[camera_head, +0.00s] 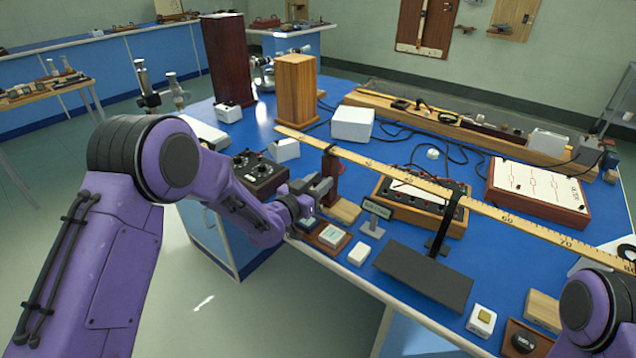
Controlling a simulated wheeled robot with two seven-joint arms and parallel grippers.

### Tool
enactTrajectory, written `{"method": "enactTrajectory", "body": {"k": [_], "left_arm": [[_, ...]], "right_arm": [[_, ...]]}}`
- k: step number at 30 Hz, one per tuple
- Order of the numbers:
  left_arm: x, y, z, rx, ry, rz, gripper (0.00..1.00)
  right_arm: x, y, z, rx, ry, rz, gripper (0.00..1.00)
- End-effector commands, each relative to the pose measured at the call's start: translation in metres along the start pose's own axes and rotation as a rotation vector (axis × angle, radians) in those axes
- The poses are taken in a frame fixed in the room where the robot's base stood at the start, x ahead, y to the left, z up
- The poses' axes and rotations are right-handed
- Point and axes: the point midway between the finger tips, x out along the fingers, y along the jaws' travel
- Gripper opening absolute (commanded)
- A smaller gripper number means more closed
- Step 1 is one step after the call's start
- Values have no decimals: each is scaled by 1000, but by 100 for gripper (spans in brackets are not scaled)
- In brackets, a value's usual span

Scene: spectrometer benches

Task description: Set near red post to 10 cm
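The near red post (331,170) is a short dark red upright under the left part of a long wooden ruler (490,210). The ruler runs across the bench, with 60, 70 and 80 readable toward its right end; the marks near the post are too small to read. My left gripper (322,188) is at the post's left side, low by its lower part. Its grey fingers overlap the post's edge in this view, and I cannot tell whether they are open or shut on it. My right gripper is out of view; only part of my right arm shows at bottom right.
A black stand (445,225) rises to the ruler farther right. A small grey display (377,208), a wooden block (345,210) and a tray with a white-topped piece (332,236) sit close to the gripper. A black knobbed box (262,172) lies behind my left forearm.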

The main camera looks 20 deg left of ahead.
Motion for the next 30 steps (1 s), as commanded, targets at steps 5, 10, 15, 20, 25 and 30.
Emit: {"method": "enactTrajectory", "body": {"k": [5, 10, 15, 20, 25, 30], "left_arm": [[0, -4, 0, 0, 1, -1, 0], [0, -39, 1, 2, 6, -7, 0], [0, -78, 0, 1, 6, -6, 0], [0, -93, 0, 1, 2, -1, 0], [0, -96, -1, 2, 2, -3, 0], [-1, -97, -2, 1, 4, -6, 40]], "right_arm": [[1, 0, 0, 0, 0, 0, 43], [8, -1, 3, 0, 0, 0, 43], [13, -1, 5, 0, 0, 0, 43], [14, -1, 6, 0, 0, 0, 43], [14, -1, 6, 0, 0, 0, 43], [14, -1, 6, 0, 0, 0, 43]]}}
